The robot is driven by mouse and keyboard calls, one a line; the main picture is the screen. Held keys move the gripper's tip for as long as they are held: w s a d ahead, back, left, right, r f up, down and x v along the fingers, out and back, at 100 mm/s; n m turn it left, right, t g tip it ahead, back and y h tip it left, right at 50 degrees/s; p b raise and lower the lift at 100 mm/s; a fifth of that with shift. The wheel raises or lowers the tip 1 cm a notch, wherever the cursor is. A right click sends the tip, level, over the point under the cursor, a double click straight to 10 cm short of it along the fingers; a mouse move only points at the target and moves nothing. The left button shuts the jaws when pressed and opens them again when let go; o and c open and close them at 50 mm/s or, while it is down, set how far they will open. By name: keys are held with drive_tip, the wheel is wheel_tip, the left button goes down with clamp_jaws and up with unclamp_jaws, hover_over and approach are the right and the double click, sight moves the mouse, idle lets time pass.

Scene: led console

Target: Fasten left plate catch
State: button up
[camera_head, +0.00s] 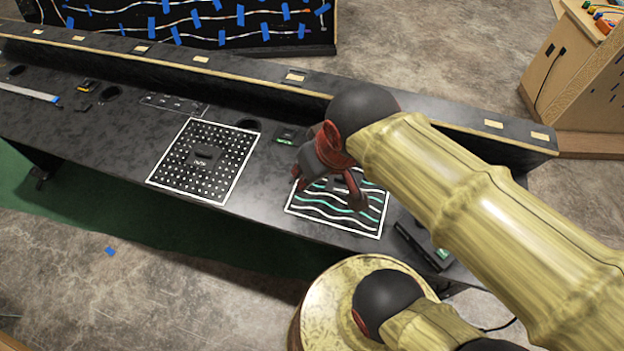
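The left plate (174,168) is a black square with a white border and rows of white dots, lying on the dark console (120,140). A small dark catch (204,152) sits near its middle; I cannot tell whether it is fastened. My gripper (329,196) is to the right of this plate, above the right plate (330,221), which carries wavy white and green lines. Its fingers are spread apart with nothing visible between them. The gripper and arm hide part of the right plate.
A raised ledge (220,72) with small tan labels runs along the console's back. A small dark device with green (287,134) sits between the plates. Another box (425,246) is at the right plate's right. A wooden cabinet (575,75) stands at the upper right.

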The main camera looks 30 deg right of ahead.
drive_tip(key=w+d+f+m+g+b, duration=0.1)
drive_tip(key=w+f+g+b, duration=0.15)
drive_tip(key=f, duration=0.35)
drive_tip(key=w+d+f+g+b, duration=0.1)
drive_tip(key=w+f, duration=0.3)
drive_tip(key=f, duration=0.2)
drive_tip(key=m+g+b, duration=0.2)
drive_tip(key=m, duration=0.4)
hover_over(291, 178)
drive_tip(key=s, duration=0.3)
drive_tip(key=f, duration=1.8)
drive_tip(key=shift+w+a+f, duration=0.1)
drive_tip(key=shift+w+f, duration=0.1)
drive_tip(key=shift+w+r+m+t, duration=0.15)
drive_tip(key=shift+w+r+m, duration=0.1)
drive_tip(key=shift+w, duration=0.35)
drive_tip(key=shift+w+r+m+t, duration=0.1)
drive_tip(key=shift+w+r+m, duration=0.15)
drive_tip(key=shift+w, duration=0.3)
drive_tip(key=shift+w+r+m, duration=0.15)
drive_tip(key=shift+m, duration=0.45)
wheel_tip(291, 178, down, 8)
drive_tip(key=b, duration=0.2)
drive_tip(key=shift+b, duration=0.35)
drive_tip(key=shift+r, duration=0.1)
drive_tip(key=c, duration=0.4)
